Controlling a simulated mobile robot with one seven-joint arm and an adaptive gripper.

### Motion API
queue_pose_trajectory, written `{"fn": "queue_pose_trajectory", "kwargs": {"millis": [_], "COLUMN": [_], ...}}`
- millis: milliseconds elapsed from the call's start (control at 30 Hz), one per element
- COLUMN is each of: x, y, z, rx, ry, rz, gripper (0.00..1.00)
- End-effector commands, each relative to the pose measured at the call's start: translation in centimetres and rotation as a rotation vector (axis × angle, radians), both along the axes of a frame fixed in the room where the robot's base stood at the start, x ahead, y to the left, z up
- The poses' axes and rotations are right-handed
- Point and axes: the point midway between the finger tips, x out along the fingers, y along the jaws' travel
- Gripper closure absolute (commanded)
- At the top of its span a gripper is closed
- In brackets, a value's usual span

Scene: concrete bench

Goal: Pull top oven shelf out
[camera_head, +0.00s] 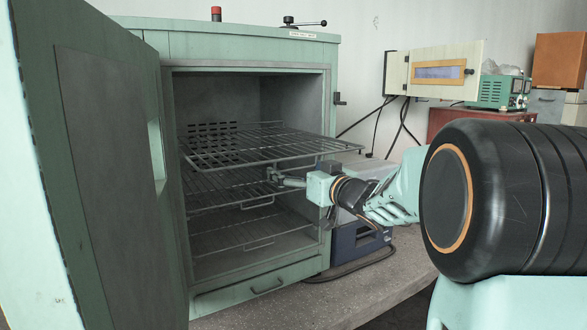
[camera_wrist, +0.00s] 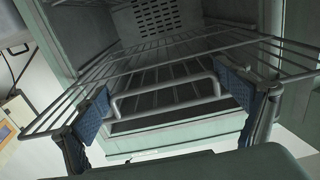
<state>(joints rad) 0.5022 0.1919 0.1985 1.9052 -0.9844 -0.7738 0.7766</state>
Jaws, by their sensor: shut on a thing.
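The top oven shelf (camera_head: 235,150) is a wire rack that sticks out past the front of the green oven (camera_head: 180,45), farther than the shelves below it. My gripper (camera_head: 284,178) is just under its front edge in the head view. In the wrist view, my gripper (camera_wrist: 165,103) has its blue-padded fingers at the two ends of the shelf's bent wire handle (camera_wrist: 165,90), shut on it. The shelf's wires (camera_wrist: 60,105) spread to both sides of the fingers. The exact finger contact is too small to tell in the head view.
The oven door (camera_head: 105,160) stands open at the left. A middle shelf (camera_head: 215,190) and a bottom shelf (camera_head: 225,238) sit lower in the oven. A blue-grey device (camera_head: 350,238) stands on the bench right of the oven. The bench front (camera_head: 285,312) is bare.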

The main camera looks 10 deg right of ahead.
Motion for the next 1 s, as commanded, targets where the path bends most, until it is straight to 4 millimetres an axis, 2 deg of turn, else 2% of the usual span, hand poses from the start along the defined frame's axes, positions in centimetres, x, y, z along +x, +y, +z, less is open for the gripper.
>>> {"fn": "queue_pose_trajectory", "kwargs": {"millis": [167,200,267,567,667,767,1000], "x": [0.0,0.0,0.0,0.0,-0.6,-1.9,-6.8], "y": [-0.4,-0.4,-0.4,-0.2,-0.4,-0.8,-2.4], "z": [0.0,0.0,0.0,0.0,0.1,0.1,0.1], "rx": [-0.001,-0.001,-0.001,-0.001,-0.001,-0.002,-0.002], "ry": [0.001,0.001,0.001,0.000,0.000,-0.001,-0.002], "rz": [-0.008,-0.008,-0.008,-0.003,-0.004,-0.004,-0.006], "gripper": [0.52,0.06,0.00,0.00,0.00,0.00,0.00]}}
